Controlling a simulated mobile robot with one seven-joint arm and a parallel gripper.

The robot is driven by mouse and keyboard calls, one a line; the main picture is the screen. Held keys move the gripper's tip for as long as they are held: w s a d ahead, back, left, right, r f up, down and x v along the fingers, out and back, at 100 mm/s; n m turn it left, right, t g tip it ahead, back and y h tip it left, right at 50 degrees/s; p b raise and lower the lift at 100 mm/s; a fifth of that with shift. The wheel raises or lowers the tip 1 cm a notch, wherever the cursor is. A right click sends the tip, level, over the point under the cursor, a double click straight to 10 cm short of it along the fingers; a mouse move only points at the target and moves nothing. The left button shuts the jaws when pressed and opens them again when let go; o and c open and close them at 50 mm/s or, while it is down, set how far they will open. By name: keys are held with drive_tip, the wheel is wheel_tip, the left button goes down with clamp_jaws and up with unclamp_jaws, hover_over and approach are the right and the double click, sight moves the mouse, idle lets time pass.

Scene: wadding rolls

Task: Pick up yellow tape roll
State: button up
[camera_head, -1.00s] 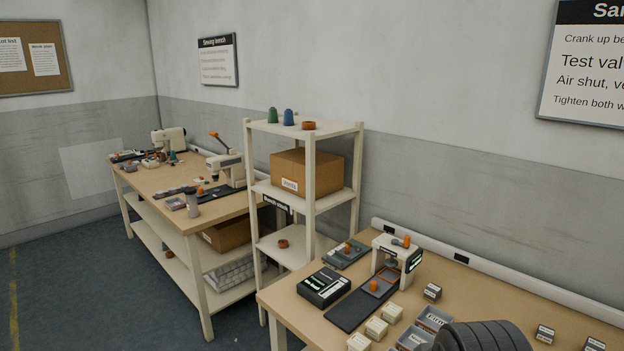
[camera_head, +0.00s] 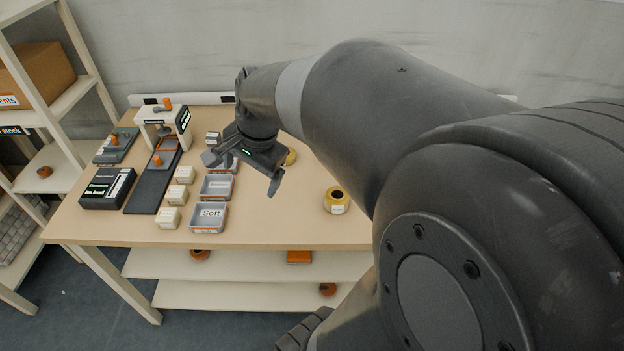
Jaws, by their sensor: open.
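A yellow tape roll (camera_head: 337,200) with a dark core and a pale label lies on the wooden bench, near its front edge, beside my arm. Another yellow round thing (camera_head: 291,156) shows farther back, partly hidden behind my gripper and arm; I cannot tell if it is a roll too. My gripper (camera_head: 248,180) is open and above the bench, left of the labelled roll and apart from it, near the grey trays. Nothing shows between its fingers.
Grey trays, one marked Soft (camera_head: 209,217), and several small cream boxes (camera_head: 168,217) stand left of the gripper. A black box (camera_head: 107,188), a dark mat (camera_head: 153,188) and a white frame device (camera_head: 164,124) are farther left. Bench space between the Soft tray and the roll is clear.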

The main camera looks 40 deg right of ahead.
drive_tip(key=d+f+m+g, duration=0.2)
drive_tip(key=d+f+m, duration=0.4)
drive_tip(key=d+m, duration=0.55)
drive_tip(key=m+g, duration=0.1)
drive_tip(key=m, duration=0.8)
hover_over(338, 194)
wheel_tip(338, 194, down, 6)
drive_tip(key=shift+d+f+m+h, duration=0.25)
drive_tip(key=shift+f+h, duration=0.15)
drive_tip(key=shift+f, duration=0.1)
wheel_tip(338, 194, down, 5)
drive_tip(key=shift+r, duration=0.2)
drive_tip(key=shift+a+f, duration=0.2)
drive_tip(key=shift+f, duration=1.2)
drive_tip(key=shift+a+f, duration=0.15)
drive_tip(key=shift+f, duration=1.2)
drive_tip(key=c, duration=1.1)
